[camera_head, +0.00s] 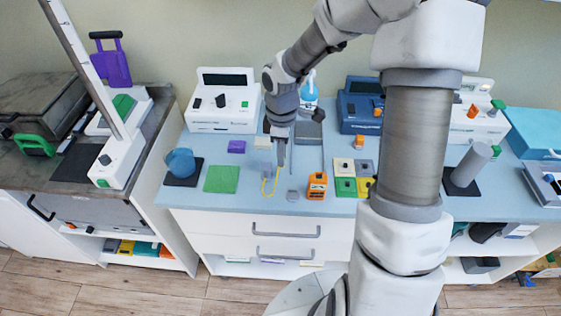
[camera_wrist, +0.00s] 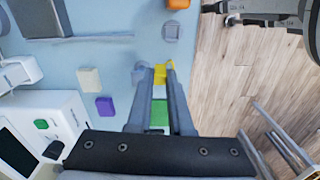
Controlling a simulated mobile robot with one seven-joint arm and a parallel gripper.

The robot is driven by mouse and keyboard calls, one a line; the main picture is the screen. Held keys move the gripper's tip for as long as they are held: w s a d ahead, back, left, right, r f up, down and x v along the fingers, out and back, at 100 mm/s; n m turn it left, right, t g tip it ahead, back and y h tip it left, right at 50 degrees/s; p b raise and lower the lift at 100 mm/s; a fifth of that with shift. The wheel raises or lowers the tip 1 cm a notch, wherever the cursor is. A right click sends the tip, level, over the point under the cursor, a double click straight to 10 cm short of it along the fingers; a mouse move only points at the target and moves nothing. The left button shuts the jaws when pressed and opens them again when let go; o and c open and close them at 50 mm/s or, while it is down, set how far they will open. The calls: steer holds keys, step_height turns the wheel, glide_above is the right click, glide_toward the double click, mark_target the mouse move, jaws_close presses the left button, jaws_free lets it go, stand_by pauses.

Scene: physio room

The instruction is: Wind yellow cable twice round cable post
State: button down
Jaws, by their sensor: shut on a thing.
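My gripper (camera_head: 281,165) points down above the counter, at the loop's upper right end. In the wrist view my gripper (camera_wrist: 160,68) is shut on a yellow piece (camera_wrist: 160,75), which looks like the cable's end. A small grey block (camera_head: 267,171) is beside the loop. I cannot tell which of these is the cable post. No turn of cable round either one shows.
A green mat (camera_head: 221,179) and a blue cup-like thing (camera_head: 180,163) are left of the gripper. White machines (camera_head: 222,102) stand behind. The counter's front edge is close.

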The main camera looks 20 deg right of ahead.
steer(key=n+b, duration=0.1)
steer(key=n, duration=0.1)
steer(key=f+n, duration=0.1)
steer(key=n, duration=0.2)
steer(key=shift+w+f+n+b, duration=0.2)
steer(key=shift+n+b, duration=0.1)
steer(key=shift+b, duration=0.1)
steer(key=n, duration=0.3)
steer(key=n+b, duration=0.1)
steer(key=shift+w+f, duration=0.1)
steer(key=shift+f, duration=0.2)
step_height(320, 180, down, 3)
steer(key=b, duration=0.2)
steer(key=shift+r+b, duration=0.2)
steer(key=shift+b, duration=0.2)
steer(key=shift+f+b, duration=1.15)
steer(key=shift+f, duration=1)
steer(key=shift+r+p, duration=0.15)
steer(key=shift+p, duration=0.3)
